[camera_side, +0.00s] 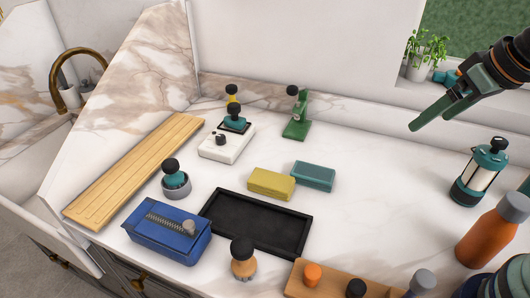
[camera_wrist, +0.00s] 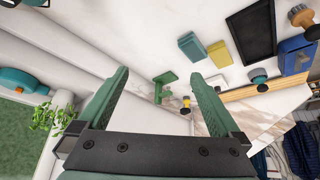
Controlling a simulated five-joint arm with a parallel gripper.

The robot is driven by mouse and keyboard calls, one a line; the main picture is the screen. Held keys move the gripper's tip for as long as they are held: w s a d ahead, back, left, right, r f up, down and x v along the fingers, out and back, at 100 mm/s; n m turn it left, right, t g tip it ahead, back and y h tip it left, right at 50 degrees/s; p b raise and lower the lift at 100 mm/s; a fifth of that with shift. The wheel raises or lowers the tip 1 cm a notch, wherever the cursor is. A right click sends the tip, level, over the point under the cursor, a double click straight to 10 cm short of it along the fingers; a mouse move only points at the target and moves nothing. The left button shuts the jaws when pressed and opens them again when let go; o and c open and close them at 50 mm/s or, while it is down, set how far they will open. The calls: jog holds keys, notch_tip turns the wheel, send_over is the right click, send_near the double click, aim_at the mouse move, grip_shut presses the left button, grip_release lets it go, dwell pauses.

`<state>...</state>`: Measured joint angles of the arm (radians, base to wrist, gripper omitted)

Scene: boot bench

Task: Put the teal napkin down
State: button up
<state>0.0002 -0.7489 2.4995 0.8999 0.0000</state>
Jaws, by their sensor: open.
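The teal napkin (camera_side: 313,176) is a folded block lying flat on the white marble counter, just right of a yellow folded block (camera_side: 271,183). It also shows in the wrist view (camera_wrist: 192,46), next to the yellow block (camera_wrist: 219,54). My gripper (camera_side: 432,116) is at the upper right of the side view, raised above the counter and well apart from the napkin. In the wrist view its green fingers (camera_wrist: 158,92) are spread wide with nothing held between them.
A black tray (camera_side: 212,207) lies in front of the blocks, with a blue box (camera_side: 150,238) to its left. A green stand (camera_side: 296,128) is behind. A lantern (camera_side: 480,180) and an orange bottle (camera_side: 490,232) stand at right. The counter between napkin and lantern is clear.

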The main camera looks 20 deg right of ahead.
jog(key=w+a+n+g, duration=0.2)
jog(key=w+a+n, duration=0.1)
jog(key=w, duration=0.3)
jog(key=n+g, duration=0.4)
jog(key=n, duration=0.2)
send_over(314, 172)
notch_tip(314, 172, down, 12)
jog(key=f, duration=0.7)
jog(key=shift+w, duration=0.35)
jog(key=shift+s+f, duration=0.15)
jog(key=shift+f, duration=1.15)
jog(key=shift+s+f, duration=0.1)
jog(key=shift+f, duration=1.2)
jog(key=c, duration=1.4)
jog(key=shift+r, duration=0.15)
